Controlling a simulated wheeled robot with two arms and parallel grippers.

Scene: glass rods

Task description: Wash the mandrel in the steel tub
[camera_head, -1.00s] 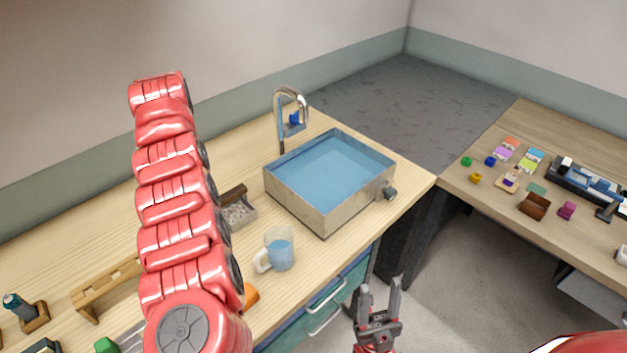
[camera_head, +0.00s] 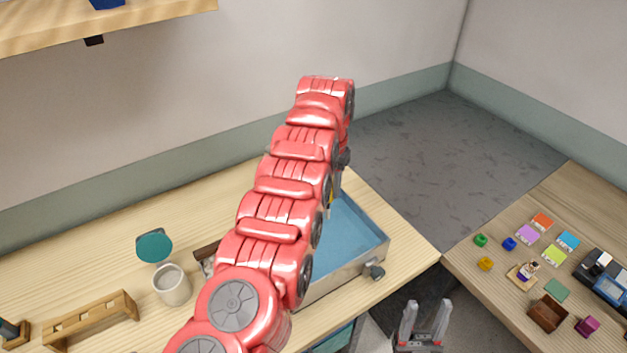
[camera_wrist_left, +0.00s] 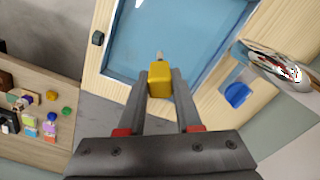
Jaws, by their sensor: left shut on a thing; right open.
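My left gripper (camera_wrist_left: 160,98) is shut on a yellow block-like handle (camera_wrist_left: 159,79), with a small pale tip showing beyond it. This looks like the mandrel; most of its length is hidden. The gripper is over the steel tub (camera_head: 345,274), whose blue water (camera_wrist_left: 165,35) fills much of the left wrist view. I cannot tell whether the tip touches the water. In the head view my left arm covers the tub's left part, and only a bit of yellow (camera_head: 331,197) shows beside it. My right gripper (camera_head: 426,317) is open and empty, in front of the bench.
A chrome tap (camera_wrist_left: 278,66) stands close beside the tub, near a blue object (camera_wrist_left: 237,94). A grey cup (camera_head: 172,287), a teal disc (camera_head: 154,245) and a wooden rack (camera_head: 90,320) are left of my arm. A second table (camera_head: 582,190) with small coloured items stands right.

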